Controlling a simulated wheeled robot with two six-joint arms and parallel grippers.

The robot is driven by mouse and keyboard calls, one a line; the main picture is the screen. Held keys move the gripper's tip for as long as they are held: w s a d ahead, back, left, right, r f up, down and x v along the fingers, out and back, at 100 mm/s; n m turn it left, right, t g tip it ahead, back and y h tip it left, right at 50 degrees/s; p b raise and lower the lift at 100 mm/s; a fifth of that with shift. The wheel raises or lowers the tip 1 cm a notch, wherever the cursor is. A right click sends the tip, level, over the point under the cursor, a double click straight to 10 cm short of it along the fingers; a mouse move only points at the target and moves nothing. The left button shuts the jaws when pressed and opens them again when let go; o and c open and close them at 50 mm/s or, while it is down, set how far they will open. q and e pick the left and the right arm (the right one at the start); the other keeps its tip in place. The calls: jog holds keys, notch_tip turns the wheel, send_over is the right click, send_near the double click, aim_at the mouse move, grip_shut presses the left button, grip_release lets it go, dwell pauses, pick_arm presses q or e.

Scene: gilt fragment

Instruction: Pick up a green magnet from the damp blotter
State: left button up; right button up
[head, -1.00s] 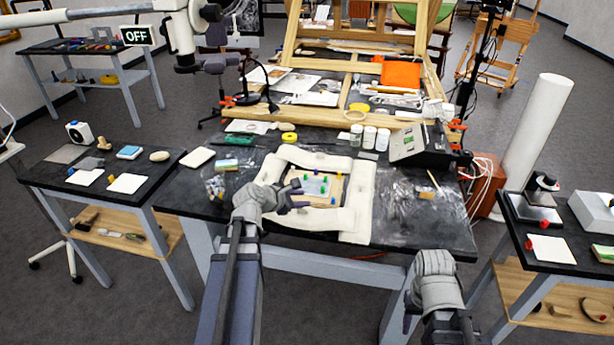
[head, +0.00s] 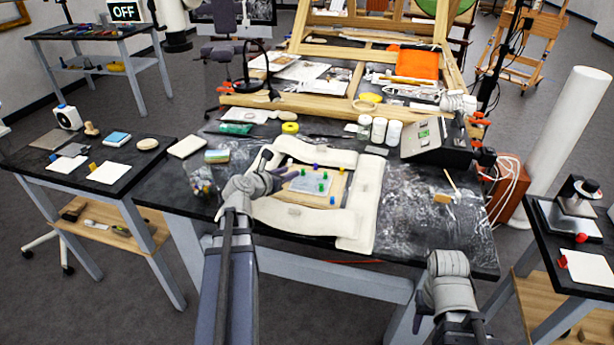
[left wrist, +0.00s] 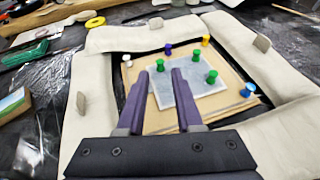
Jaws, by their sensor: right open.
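The damp blotter (head: 307,186) is a pale grey sheet on a wooden board inside a padded white frame; it also shows in the left wrist view (left wrist: 204,93). Green magnets (left wrist: 195,56) (left wrist: 212,77) stand on it, and another green magnet (left wrist: 160,65) shows just beyond the gap between my left fingertips. My left gripper (left wrist: 161,75) is open and empty, above the near left part of the board. In the head view my left gripper (head: 282,180) reaches over the frame's left side. My right gripper (head: 424,318) is open near the table's front edge, partly hidden by its wrist.
Purple (left wrist: 168,49), yellow (left wrist: 205,40), white (left wrist: 127,60) and blue (left wrist: 248,90) magnets stand around the blotter. The thick padded frame (head: 355,225) surrounds the board. Jars (head: 379,130) and a grey device (head: 432,140) stand behind, right of the board.

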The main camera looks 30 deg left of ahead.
aim_at(302, 171)
pick_arm(q)
jog(key=shift+w+f+b, duration=0.3)
jog(key=shift+w+f, duration=0.15)
jog(key=shift+f, duration=0.25)
jog(key=shift+b+x, duration=0.55)
jog(key=shift+x, duration=0.8)
jog(key=shift+f+b+x, duration=0.15)
jog(key=shift+b+x, duration=0.5)
jog(key=shift+x, duration=0.65)
jog(key=shift+f+b+x, duration=0.2)
jog(key=shift+b+x, duration=0.4)
jog(key=shift+x, duration=0.65)
jog(key=shift+s+r, duration=0.1)
jog(key=shift+s, duration=0.05)
pick_arm(e)
jog(key=f, duration=0.3)
jog(key=w+f, duration=0.1)
jog(key=f, duration=0.1)
pick_arm(q)
grip_shut()
